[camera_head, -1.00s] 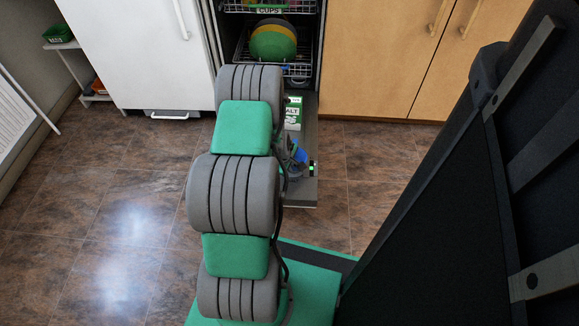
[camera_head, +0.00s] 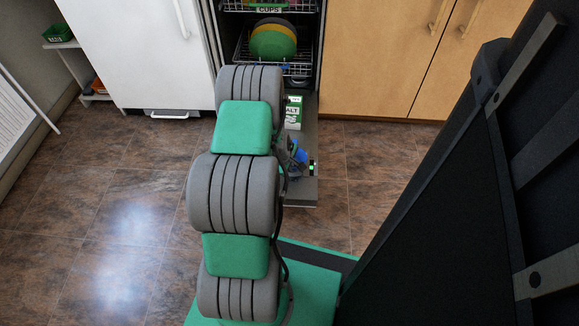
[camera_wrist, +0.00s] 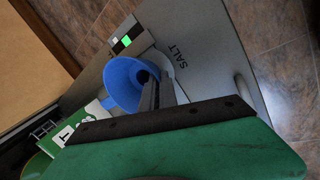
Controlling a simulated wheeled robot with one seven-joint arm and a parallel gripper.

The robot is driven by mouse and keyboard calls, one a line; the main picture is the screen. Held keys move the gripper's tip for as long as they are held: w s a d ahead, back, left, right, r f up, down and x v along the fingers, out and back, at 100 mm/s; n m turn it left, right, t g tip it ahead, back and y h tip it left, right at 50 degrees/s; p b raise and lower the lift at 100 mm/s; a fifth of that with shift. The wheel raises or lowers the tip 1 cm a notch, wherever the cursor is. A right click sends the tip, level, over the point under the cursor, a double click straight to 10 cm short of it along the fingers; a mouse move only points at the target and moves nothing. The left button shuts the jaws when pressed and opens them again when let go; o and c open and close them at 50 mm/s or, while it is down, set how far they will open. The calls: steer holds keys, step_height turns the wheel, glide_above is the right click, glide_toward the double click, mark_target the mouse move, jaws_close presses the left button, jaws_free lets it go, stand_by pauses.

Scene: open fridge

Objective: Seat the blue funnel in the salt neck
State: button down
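The blue funnel (camera_wrist: 120,82) is in the wrist view with its wide mouth turned partly toward the camera. It also shows small in the head view (camera_head: 301,156), beside my gripper. My gripper (camera_wrist: 152,82) has its dark fingers close together at the funnel's rim, and seems shut on it. The pale round salt neck (camera_wrist: 164,66) lies just behind the funnel, next to the printed word SALT (camera_wrist: 178,55) on the grey door. The funnel and fingers partly cover the neck. I cannot tell whether the spout is inside it.
A green and white salt box (camera_head: 293,113) stands on the lowered dishwasher door (camera_head: 303,190), beyond the funnel. A small green light (camera_wrist: 127,41) shows near the door's edge. The brown tiled floor (camera_head: 385,190) right of the door is clear.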

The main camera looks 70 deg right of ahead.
steer(key=c, duration=2.1)
jaws_free()
steer(key=shift+f, duration=0.1)
steer(key=o, duration=0.5)
steer(key=p+v, duration=0.6)
steer(key=v, duration=0.1)
